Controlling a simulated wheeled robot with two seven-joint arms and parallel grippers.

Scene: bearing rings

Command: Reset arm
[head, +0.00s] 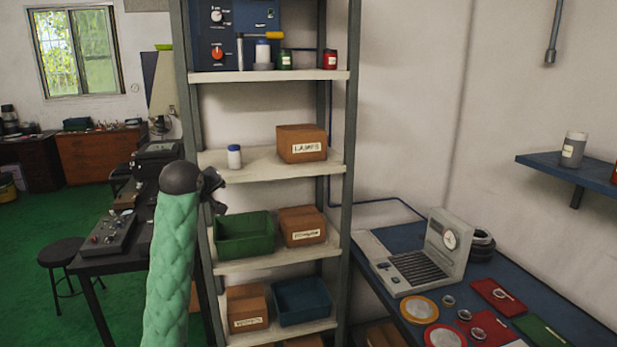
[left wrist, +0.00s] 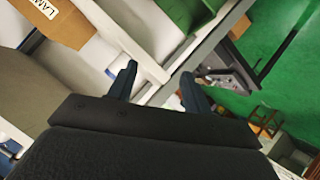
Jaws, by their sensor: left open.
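My left arm (head: 172,270) rises in the head view, wrapped in a padded green cover. My left gripper (head: 215,188) is dark and sits in front of the left side of the shelf rack, mostly hidden behind the round wrist end. In the left wrist view my left gripper (left wrist: 158,88) has its two dark fingers apart, with nothing between them. My right gripper is in neither view.
The metal shelf rack (head: 262,264) holds a green bin (head: 243,236), cardboard boxes, a blue bin (head: 302,303) and a white bottle (head: 234,157). A dark bench (head: 110,262) and stool (head: 62,252) stand left. A blue table (head: 395,237) with rings and coloured mats is right.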

